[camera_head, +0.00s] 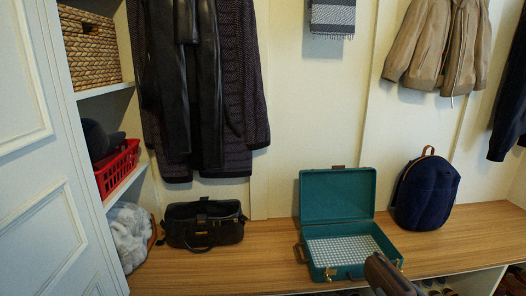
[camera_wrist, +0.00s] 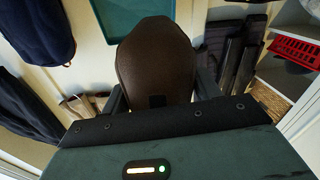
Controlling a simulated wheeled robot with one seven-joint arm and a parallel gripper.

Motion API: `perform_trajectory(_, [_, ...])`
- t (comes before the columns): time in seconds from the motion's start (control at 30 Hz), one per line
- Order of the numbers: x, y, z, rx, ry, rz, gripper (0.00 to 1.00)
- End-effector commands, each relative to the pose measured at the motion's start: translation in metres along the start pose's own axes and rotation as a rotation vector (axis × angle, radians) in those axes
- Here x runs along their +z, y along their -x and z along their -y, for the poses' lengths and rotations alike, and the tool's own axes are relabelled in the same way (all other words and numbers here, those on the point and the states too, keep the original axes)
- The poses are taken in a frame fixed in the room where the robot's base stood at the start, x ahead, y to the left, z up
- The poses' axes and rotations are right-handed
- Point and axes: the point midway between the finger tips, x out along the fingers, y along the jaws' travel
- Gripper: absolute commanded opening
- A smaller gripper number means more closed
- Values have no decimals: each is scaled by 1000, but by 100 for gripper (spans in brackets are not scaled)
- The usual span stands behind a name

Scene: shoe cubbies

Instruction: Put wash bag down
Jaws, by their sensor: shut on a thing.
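The brown wash bag (camera_wrist: 155,60) fills the middle of the wrist view, rounded and smooth, between the two dark fingers of my gripper (camera_wrist: 157,95). The fingers are shut on it. In the head view the wash bag (camera_head: 390,276) shows at the bottom edge, in front of the open teal suitcase (camera_head: 337,197). My gripper is not visible there. The suitcase stands on the wooden bench with its lid up, and its checked lining looks empty. Part of the teal suitcase (camera_wrist: 118,15) also shows at the top of the wrist view.
On the wooden bench (camera_head: 276,234), a black handbag (camera_head: 204,226) stands left of the suitcase and a navy backpack (camera_head: 424,193) to its right. Bench room is clear between handbag and suitcase. A red basket (camera_head: 118,168) sits on the left shelves. Coats hang above; shoes lie below.

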Motion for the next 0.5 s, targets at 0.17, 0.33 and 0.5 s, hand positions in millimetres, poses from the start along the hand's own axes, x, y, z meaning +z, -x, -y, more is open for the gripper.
perform_trajectory(0.17, [-44,6,-4,59,-4,9,32])
perform_trajectory(0.33, [-73,12,-5,112,-3,16,32])
perform_trajectory(0.5, [-99,17,-5,162,-3,23,32])
